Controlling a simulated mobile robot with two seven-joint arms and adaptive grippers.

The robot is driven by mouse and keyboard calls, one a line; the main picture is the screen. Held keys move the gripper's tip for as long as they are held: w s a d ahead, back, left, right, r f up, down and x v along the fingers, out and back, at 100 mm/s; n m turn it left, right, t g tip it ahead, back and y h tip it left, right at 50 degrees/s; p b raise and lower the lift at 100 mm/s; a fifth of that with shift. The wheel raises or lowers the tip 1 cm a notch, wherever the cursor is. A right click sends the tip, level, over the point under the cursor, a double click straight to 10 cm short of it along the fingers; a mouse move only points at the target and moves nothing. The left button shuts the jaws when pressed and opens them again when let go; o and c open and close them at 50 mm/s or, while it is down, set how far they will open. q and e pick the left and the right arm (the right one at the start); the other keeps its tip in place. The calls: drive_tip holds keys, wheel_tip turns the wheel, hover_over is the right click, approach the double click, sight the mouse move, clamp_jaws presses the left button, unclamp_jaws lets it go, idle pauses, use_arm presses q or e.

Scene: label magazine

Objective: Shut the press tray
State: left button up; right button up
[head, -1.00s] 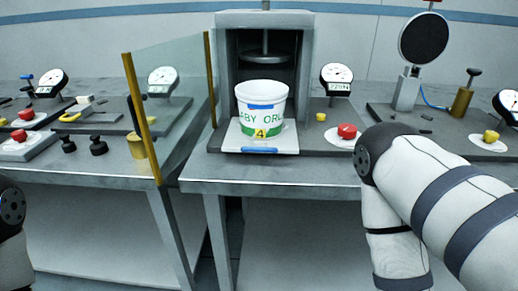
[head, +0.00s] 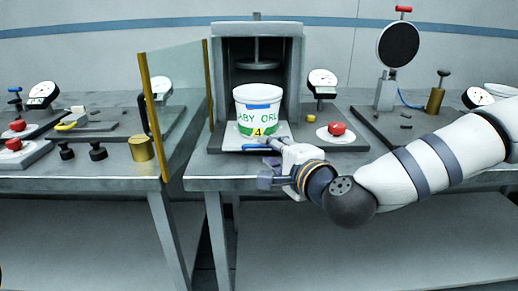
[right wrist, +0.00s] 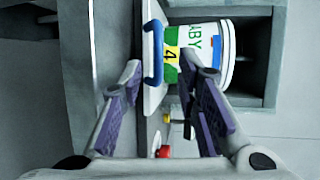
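The press tray (head: 229,139) is a flat white plate that sticks out at the front of the grey press (head: 213,72). Its blue handle (right wrist: 153,52) faces me. A white tub (head: 258,112) with green lettering and a yellow "4" label stands upright on the tray, in front of the press opening. My right gripper (head: 266,164) is at the tray's front edge, close to the handle. In the right wrist view my right gripper (right wrist: 168,72) has its fingers spread, with the handle just beyond and between the tips; contact cannot be told. My left gripper is out of view.
A glass panel with yellow posts (head: 154,118) stands left of the press. A red button (head: 337,128) and a dial gauge (head: 322,82) are to its right. A black disc on a stand (head: 398,45) and another white tub are farther right.

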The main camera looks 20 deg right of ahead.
sight(262, 147)
drive_tip(key=x, duration=0.5)
drive_tip(key=shift+w+f, duration=0.1)
drive_tip(key=shift+w, duration=0.1)
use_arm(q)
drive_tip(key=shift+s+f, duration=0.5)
use_arm(e)
drive_tip(key=shift+a, duration=0.1)
clamp_jaws()
